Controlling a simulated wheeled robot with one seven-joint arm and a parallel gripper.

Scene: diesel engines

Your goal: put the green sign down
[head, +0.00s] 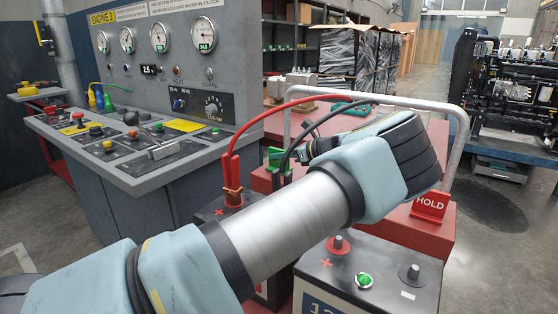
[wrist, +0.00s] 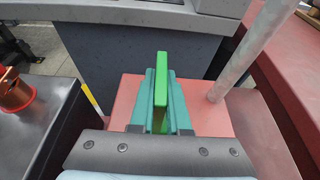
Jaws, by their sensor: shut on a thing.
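The green sign (wrist: 162,65) stands edge-on between the two teal fingers of my gripper (wrist: 160,115) in the wrist view. The fingers are shut on it. It is over the pinkish-red top of the cart (wrist: 125,95); I cannot tell whether its lower edge touches that top. In the head view green shows (head: 275,156) at the end of my arm, beside the black and red cables, partly hidden by my wrist. A red HOLD sign (head: 430,206) stands on a red box to the right.
A battery (wrist: 45,120) with a copper clamp (wrist: 14,92) on its post is left of my gripper. A pale rail (wrist: 250,52) rises on the right. The grey console (head: 150,165) is behind. A second battery (head: 385,262) is in front.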

